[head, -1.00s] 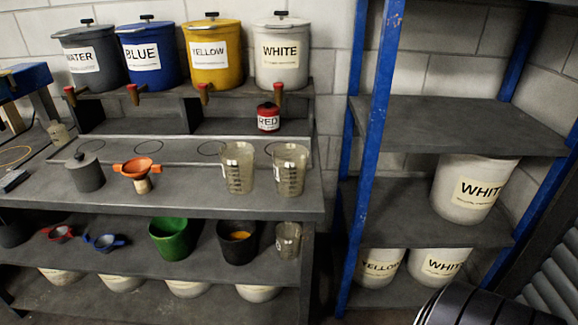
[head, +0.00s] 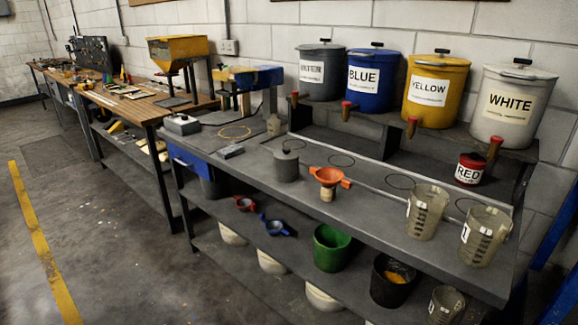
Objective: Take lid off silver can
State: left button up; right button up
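A small grey can (head: 286,165) with a lid and a small knob on top stands upright on the workbench top, left of an orange funnel (head: 329,177). It is the closest match to the silver can in view, and its lid (head: 285,153) sits on it. Neither of my grippers shows in the head view.
Water, blue (head: 371,80), yellow (head: 435,92) and white (head: 511,106) lidded buckets stand on the raised shelf. A red can (head: 470,169) and two clear measuring jugs (head: 426,212) are at the right. Open floor (head: 110,235) lies left.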

aim_at(285, 153)
jog(key=i+j+z, duration=0.2)
jog(key=i+j, duration=0.3)
jog(key=i+j+z, duration=0.2)
jog(key=i+j, duration=0.2)
jog(key=j, duration=0.25)
